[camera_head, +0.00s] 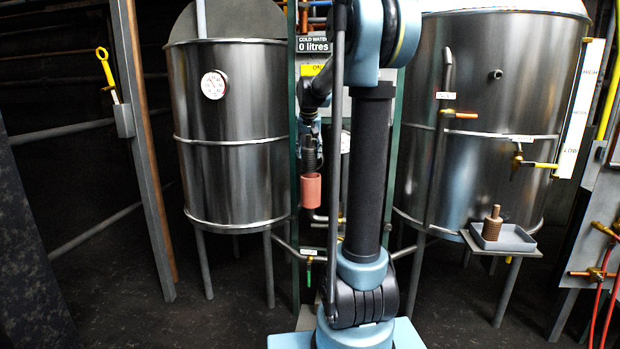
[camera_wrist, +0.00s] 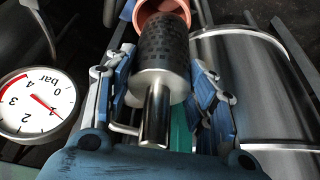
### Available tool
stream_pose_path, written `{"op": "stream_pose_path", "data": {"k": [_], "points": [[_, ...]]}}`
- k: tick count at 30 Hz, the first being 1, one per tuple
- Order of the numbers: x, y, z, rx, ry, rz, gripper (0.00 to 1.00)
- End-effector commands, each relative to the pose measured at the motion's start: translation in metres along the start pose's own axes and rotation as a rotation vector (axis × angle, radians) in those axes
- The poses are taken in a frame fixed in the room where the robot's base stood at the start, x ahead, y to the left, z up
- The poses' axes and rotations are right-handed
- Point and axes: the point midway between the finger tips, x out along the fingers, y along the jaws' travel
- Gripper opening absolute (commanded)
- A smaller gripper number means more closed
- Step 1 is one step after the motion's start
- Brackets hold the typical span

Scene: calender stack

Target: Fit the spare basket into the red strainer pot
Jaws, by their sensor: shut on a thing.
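The red strainer pot (camera_head: 311,190) is upright, mouth up, between the two steel tanks in the head view. Its rim and inner wall show at the top of the wrist view (camera_wrist: 148,10). The spare basket (camera_wrist: 163,50) is a dark perforated cylinder with a pale end collar and a shiny metal stem. My gripper (camera_wrist: 165,92) is shut on it, with a blue finger on each side. In the head view the basket (camera_head: 310,155) is upright over the pot. Its far end is at the pot's mouth; I cannot tell how deep it reaches.
A brown ribbed basket (camera_head: 493,223) stands in a grey tray (camera_head: 515,240) at right. Steel tanks stand left (camera_head: 230,130) and right (camera_head: 490,90) of the pot. A pressure gauge (camera_wrist: 38,105) is close on the left in the wrist view. Green posts and pipes flank the pot.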

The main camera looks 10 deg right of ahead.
Motion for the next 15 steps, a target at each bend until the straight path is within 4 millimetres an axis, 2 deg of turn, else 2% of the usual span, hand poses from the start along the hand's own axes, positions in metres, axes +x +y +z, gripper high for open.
{"op": "stream_pose_path", "data": {"k": [3,8,9,10,12,15], "points": [[0.015,0.006,0.005,0.008,0.0,0.003,0.2],[0.024,0.01,0.008,0.011,0.0,0.005,0.2],[0.027,0.01,0.009,0.012,0.0,0.005,0.16],[0.029,0.011,0.01,0.012,0.0,0.005,0.16],[0.036,0.011,0.013,0.013,0.0,0.005,0.05],[0.05,0.012,0.018,0.013,0.0,0.005,0.0]]}}
